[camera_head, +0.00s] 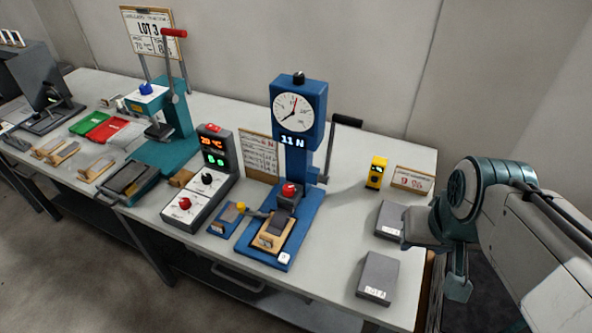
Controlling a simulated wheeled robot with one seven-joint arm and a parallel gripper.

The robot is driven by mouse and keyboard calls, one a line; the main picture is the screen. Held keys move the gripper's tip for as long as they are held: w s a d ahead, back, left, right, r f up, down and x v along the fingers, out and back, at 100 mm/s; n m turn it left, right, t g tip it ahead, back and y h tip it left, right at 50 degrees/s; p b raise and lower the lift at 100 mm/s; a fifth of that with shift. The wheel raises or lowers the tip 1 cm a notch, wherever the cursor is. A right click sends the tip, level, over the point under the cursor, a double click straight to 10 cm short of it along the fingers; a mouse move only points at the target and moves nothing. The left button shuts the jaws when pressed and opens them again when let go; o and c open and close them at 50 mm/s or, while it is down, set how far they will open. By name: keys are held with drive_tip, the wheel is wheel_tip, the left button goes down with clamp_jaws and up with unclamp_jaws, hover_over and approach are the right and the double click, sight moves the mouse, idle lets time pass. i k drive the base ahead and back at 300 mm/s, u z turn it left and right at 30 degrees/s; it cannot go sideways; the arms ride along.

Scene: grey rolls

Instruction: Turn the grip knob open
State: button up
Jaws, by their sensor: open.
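A blue force tester (297,160) with a round dial and an "11 N" readout stands on the table. A red knob (289,189) sits on the dark grip block (286,205) low on its front. A small yellow knob (241,207) is just left of it. I cannot tell for certain which one is the grip knob, nor how far either is turned. My gripper (435,268) is at the right, open and empty, near the table's right edge. It is well apart from the tester and both knobs.
Two grey blocks (377,276) (391,219) lie between tester and gripper. A yellow device (376,172) and a small sign (413,179) stand behind. A controller with a red knob (185,203) and a teal press (176,130) are left. The tester's column has a black side lever (345,121).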

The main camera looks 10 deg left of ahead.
sight(289, 190)
drive_tip(key=k, duration=0.5)
drive_tip(key=u, duration=2.3)
drive_tip(key=i, duration=1.5)
drive_tip(key=z, duration=2.75)
